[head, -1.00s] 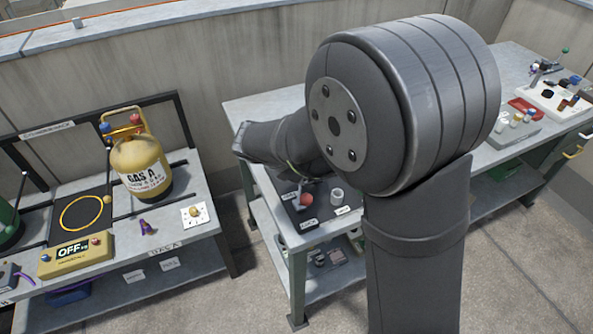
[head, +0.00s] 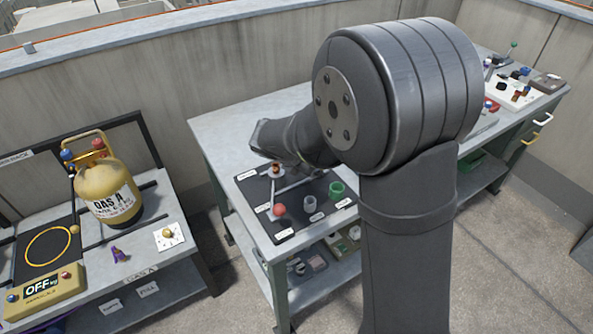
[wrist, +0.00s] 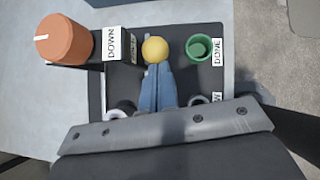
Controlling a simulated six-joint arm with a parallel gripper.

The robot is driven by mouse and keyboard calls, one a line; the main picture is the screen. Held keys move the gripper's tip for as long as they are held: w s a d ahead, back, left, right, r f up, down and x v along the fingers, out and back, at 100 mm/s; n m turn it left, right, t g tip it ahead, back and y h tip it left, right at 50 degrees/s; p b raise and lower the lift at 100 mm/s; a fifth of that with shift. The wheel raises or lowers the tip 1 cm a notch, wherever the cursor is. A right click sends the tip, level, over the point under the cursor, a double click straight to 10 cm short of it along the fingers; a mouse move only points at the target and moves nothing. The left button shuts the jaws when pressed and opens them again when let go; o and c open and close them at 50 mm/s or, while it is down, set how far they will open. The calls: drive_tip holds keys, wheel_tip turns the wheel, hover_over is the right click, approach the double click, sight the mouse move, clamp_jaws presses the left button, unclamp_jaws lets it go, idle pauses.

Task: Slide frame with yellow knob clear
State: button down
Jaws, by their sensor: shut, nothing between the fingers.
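In the wrist view a round yellow knob (wrist: 155,49) shows over a dark mat, straight beyond the fingertips. The frame it belongs to cannot be made out. My gripper (wrist: 157,68) has blue fingers, shut together and empty, pointing at the knob; whether they touch it I cannot tell. In the head view my gripper is hidden behind my arm, and I cannot pick out this knob on the mat (head: 296,231).
An orange cylinder (wrist: 63,38) stands beside a DOWN label (wrist: 114,44) at left. A green cup (wrist: 199,47) is right of the knob by a DONE label. In the head view a red ball (head: 279,210) and grey cup (head: 310,203) stand on the mat.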

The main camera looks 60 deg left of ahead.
drive_tip(key=shift+w, duration=0.3)
drive_tip(key=s+f+v, duration=0.2)
drive_tip(key=v, duration=1.1)
drive_tip(key=shift+s+d+r, duration=0.15)
drive_tip(key=shift+s+d, duration=0.15)
drive_tip(key=shift+s, duration=0.05)
drive_tip(key=w+r+x, duration=0.1)
drive_tip(key=w+x, duration=0.1)
drive_tip(key=x, duration=1.1)
drive_tip(key=shift+w+a+r, duration=0.15)
drive_tip(key=shift+a+r, duration=0.1)
drive_tip(key=shift+r, duration=0.15)
